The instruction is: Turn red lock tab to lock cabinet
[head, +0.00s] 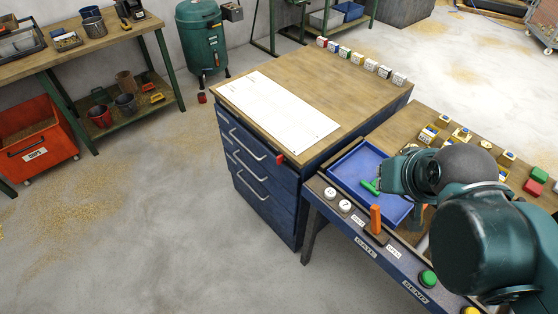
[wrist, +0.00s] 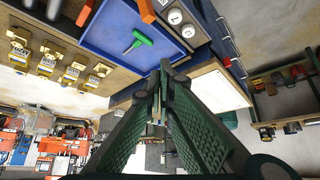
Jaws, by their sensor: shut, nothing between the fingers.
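The blue cabinet (head: 268,207) stands left of the workbench, with a wooden top and several drawers with metal handles. The small red lock tab (head: 279,159) sits at the cabinet's top front edge, near its right corner. A small reddish spot by the cabinet edge in the wrist view may be the tab, but is too small to tell. My gripper (wrist: 160,82) is shut and empty, its fingertips together. In the head view my gripper (head: 392,177) is over the blue tray's right side, well right of the tab and apart from it.
The blue tray (head: 341,167) holds a green T-shaped key (head: 370,187). An orange lever (head: 376,218), white round gauges (head: 338,200) and a green button (head: 427,279) line the bench front. A white sheet (head: 275,106) and several small blocks (head: 357,58) lie on the cabinet top.

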